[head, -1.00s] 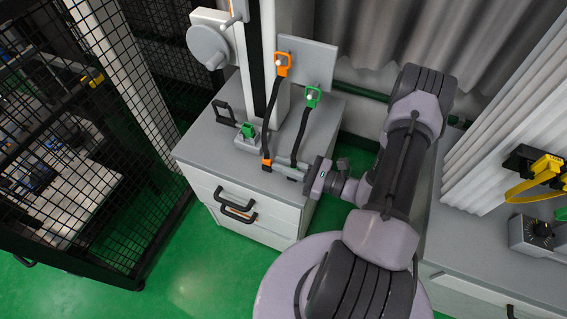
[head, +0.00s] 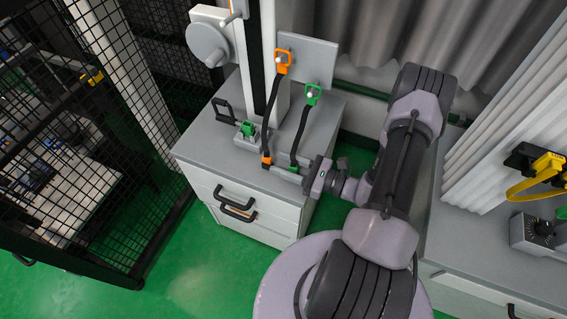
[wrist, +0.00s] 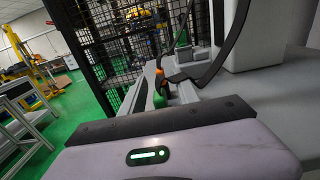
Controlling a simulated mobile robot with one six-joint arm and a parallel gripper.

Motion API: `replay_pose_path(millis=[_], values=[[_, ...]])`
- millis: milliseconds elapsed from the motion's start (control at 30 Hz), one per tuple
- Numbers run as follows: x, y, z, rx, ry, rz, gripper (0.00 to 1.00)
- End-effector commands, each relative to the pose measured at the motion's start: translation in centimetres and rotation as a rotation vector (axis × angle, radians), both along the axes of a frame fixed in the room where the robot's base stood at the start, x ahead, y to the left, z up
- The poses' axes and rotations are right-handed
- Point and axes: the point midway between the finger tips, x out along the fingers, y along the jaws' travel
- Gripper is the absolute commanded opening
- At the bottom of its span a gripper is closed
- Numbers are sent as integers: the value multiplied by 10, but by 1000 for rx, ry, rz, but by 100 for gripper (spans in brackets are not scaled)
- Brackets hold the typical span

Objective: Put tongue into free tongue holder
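An orange-handled tongue (head: 282,62) and a green-handled tongue (head: 313,94) are at the grey upright plate (head: 318,58), each on a black strap running down. The orange strap's lower end (head: 266,161) is at the cabinet's front edge. The green strap's lower end (head: 293,166) is by my gripper (head: 283,171). Another green piece (head: 247,129) stands on a small grey block on the cabinet. In the wrist view, an orange piece (wrist: 160,71) and a green piece (wrist: 159,99) show just beyond my gripper's housing.
The grey cabinet (head: 205,143) carries a vertical column (head: 270,60) and a black handle (head: 223,112). A mesh fence (head: 70,140) stands at left. A grey curtain (head: 400,35) hangs behind. A yellow strap (head: 535,180) is at right. Green floor is free in front.

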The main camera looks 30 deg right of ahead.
Motion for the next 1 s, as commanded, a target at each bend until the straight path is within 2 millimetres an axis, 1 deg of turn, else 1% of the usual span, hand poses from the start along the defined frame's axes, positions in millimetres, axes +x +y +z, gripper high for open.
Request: replay_pose_path(millis=[267,367,467,800,900,1000], values=[[-1,-1,0,0,0,0,37],[-6,-6,1,0,0,-2,37],[-21,-18,3,0,0,-6,37],[-103,-82,3,-3,-1,-7,37],[-121,-95,2,-2,0,-4,37],[-132,-103,1,0,0,-3,37]])
